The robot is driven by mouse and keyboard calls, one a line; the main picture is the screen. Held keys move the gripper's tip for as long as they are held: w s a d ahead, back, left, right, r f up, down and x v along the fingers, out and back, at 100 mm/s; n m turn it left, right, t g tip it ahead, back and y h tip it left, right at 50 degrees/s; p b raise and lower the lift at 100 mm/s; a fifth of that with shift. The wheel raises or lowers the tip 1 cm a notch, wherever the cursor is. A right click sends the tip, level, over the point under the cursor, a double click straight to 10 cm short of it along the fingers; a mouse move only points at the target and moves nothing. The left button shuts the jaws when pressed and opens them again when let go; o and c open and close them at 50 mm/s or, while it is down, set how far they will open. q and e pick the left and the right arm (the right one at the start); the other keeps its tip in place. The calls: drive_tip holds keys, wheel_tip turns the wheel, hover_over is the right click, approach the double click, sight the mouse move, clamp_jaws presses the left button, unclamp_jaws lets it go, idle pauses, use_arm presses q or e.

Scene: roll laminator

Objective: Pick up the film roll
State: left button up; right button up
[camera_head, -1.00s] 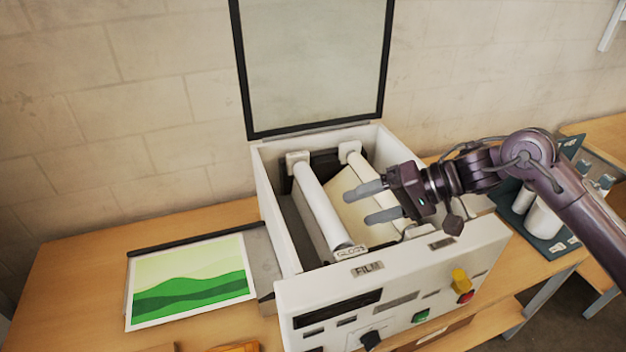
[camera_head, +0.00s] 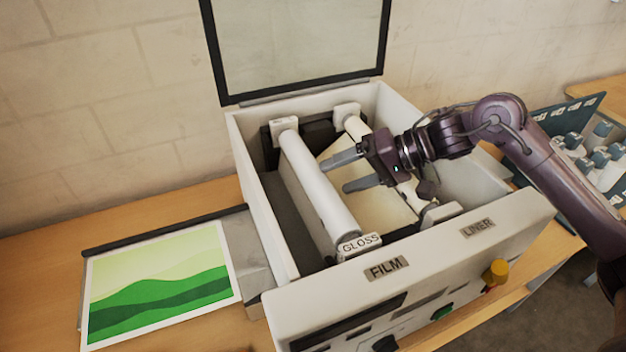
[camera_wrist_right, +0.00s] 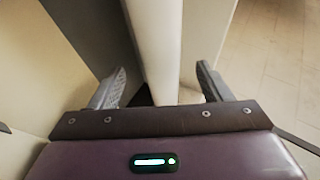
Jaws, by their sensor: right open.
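The film roll (camera_head: 315,190) is a long white cylinder in the open laminator, at the position marked FILM, with a GLOSS label at its near end. In the right wrist view a white cylinder (camera_wrist_right: 155,45) runs between the fingers; it looks like the film roll. My right gripper (camera_head: 345,172) is open and empty, its two fingers pointing left toward the film roll from its right side. It also shows in the right wrist view (camera_wrist_right: 160,90), with a finger on either side of the cylinder. Whether the fingers touch it is unclear. My left gripper is out of view.
The laminator (camera_head: 240,150) has its lid (camera_head: 298,45) raised behind. A second, thinner roller (camera_head: 358,128) at the LINER position lies partly behind my gripper. A green picture sheet (camera_head: 160,285) lies at left.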

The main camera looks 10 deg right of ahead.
sight(316, 182)
drive_tip(key=p+x, duration=0.1)
drive_tip(key=x, duration=0.2)
drive_tip(key=w+p+x, duration=0.1)
drive_tip(key=x, duration=0.2)
drive_tip(key=shift+a+p, duration=0.1)
drive_tip(key=shift+p, duration=0.25)
drive_tip(key=shift+s, duration=0.1)
drive_tip(key=shift+c, duration=1.1)
drive_tip(key=c, duration=1.2)
